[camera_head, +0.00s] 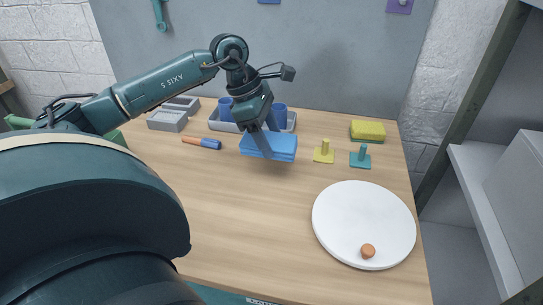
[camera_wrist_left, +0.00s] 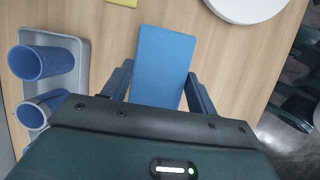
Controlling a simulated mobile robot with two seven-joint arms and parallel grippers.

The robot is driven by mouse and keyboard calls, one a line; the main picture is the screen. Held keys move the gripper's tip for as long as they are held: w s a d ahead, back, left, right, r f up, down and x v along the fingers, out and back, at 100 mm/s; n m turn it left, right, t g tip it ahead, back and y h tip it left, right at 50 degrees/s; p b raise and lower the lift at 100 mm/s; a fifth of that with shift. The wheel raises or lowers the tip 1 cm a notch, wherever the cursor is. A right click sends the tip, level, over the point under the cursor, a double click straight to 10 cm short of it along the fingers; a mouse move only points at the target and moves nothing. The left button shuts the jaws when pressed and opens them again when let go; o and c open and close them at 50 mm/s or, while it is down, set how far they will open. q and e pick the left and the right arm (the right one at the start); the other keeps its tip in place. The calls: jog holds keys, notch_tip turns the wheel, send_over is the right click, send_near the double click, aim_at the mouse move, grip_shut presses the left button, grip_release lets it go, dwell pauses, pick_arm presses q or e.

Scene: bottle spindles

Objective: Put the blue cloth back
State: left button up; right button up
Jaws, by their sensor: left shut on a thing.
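The blue cloth (camera_head: 284,147) is a flat folded block behind the middle of the wooden table. In the left wrist view the cloth (camera_wrist_left: 163,62) reaches out from between the two fingers. My left gripper (camera_head: 266,150) is shut on it, one finger along each side in the wrist view (camera_wrist_left: 160,88). One finger crosses in front of the cloth in the head view. I cannot tell whether the cloth touches the table or is slightly above it. My right gripper is not in view.
A grey tray (camera_head: 222,126) with blue cups (camera_head: 278,115) stands just behind the cloth. A screwdriver (camera_head: 203,142) lies left. A yellow peg stand (camera_head: 324,152), teal peg stand (camera_head: 361,158) and sponge (camera_head: 367,131) are right. A white plate (camera_head: 350,215) is at front right. The front middle is clear.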

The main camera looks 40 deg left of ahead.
aim_at(269, 171)
pick_arm(q)
jog(key=shift+f, duration=3.05)
jog(key=shift+f, duration=0.15)
jog(key=o, duration=0.9)
jog(key=shift+r, duration=0.35)
jog(key=v, duration=1.1)
jog(key=shift+s+a+r, duration=0.1)
jog(key=shift+a+r, duration=0.1)
jog(key=shift+r, duration=0.1)
